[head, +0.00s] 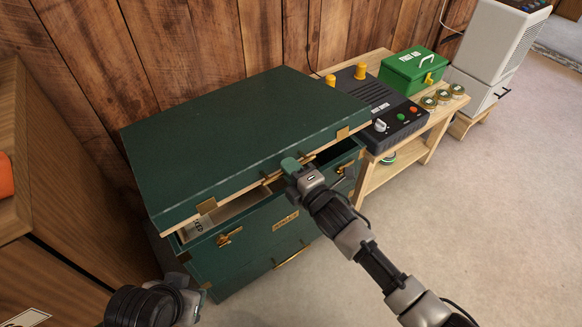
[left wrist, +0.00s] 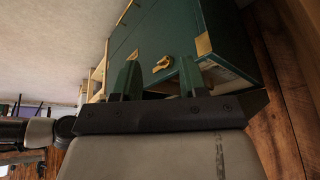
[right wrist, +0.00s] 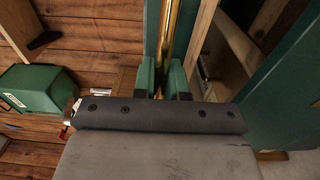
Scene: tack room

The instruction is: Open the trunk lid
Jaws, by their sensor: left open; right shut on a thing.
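A green trunk (head: 262,243) with brass corners stands against the plank wall. Its lid (head: 235,135) is raised a little, with a gap along the front that shows part of the inside. My right gripper (head: 290,166) is at the middle of the lid's front edge. In the right wrist view its green fingers (right wrist: 161,75) are shut on a brass bar, the lid handle (right wrist: 173,35). My left gripper (left wrist: 160,82) is open and empty, low in front of the trunk's left end. The left wrist view shows a brass latch (left wrist: 162,63) beyond its fingers.
A wooden bench (head: 425,133) right of the trunk holds a black device (head: 365,105) and a green first aid box (head: 412,70). A wooden cabinet (head: 45,170) stands close on the left. The floor (head: 500,200) at right is clear.

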